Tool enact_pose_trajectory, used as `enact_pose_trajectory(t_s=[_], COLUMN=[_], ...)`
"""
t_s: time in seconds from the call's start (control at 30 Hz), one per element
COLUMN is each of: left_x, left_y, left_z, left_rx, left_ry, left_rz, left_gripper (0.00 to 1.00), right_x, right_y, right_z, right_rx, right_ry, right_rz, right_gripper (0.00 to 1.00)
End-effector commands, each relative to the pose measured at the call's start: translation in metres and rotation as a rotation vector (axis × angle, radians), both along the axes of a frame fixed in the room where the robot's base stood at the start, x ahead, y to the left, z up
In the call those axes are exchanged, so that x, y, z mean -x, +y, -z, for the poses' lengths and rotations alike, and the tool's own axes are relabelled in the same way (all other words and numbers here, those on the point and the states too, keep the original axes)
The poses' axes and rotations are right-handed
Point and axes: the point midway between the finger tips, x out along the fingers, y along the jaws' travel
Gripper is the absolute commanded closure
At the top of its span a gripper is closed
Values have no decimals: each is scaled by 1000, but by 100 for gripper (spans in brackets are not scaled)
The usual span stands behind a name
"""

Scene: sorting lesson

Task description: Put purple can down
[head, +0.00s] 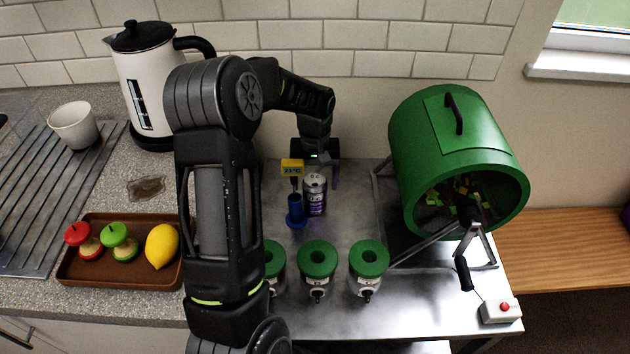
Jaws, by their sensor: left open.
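The purple can (315,195) stands upright on the grey metal table (350,220), with its silver top showing. My left gripper (318,181) is open at the can's top, its fingers pointing down. One finger shows to the right of the can; the other is partly hidden behind the yellow tag. I cannot tell whether the fingers touch the can. My right gripper is not in view.
A blue stand (296,210) with a yellow tag (292,167) is close left of the can. Green-lidded jars (317,259) line the front. A green drum (440,150) stands right. A brown tray (85,270) with fruit and a kettle (140,75) are left.

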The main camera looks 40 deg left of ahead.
Motion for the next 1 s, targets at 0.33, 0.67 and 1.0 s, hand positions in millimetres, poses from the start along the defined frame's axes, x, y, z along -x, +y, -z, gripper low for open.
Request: enact_pose_trajectory(t_s=[0.33,0.67,1.0], left_x=[-2,-1,0], left_y=[0,0,0], left_z=[-60,-113,-117], left_rx=[-2,0,0], left_ry=[-6,-4,-1], left_rz=[0,0,0], left_gripper=[22,22,22], right_x=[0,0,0], right_y=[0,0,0], right_z=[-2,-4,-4], right_rx=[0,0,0], right_ry=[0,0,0], right_rz=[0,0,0], right_gripper=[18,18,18])
